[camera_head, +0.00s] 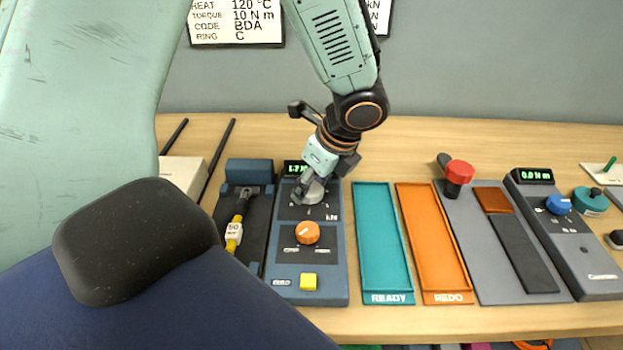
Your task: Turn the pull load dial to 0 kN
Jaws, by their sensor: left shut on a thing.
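The pull load dial (313,194) is a pale grey knob on the upper part of a dark blue-grey tester panel (335,270). A scale with "kN" beside it shows partly around the knob. My left gripper (311,189) comes down from above and is shut on the dial. Its fingers hide much of the knob and its pointer, so I cannot tell the exact setting. A green-lit display (293,168) above the dial is partly covered by the gripper; its digits are hard to read. My right gripper is not in view.
Below the dial are an orange knob (307,232) and a yellow button (308,281). The teal READY tray (383,260) and orange REDO tray (434,260) look empty. A red-knobbed press (459,172) stands right.

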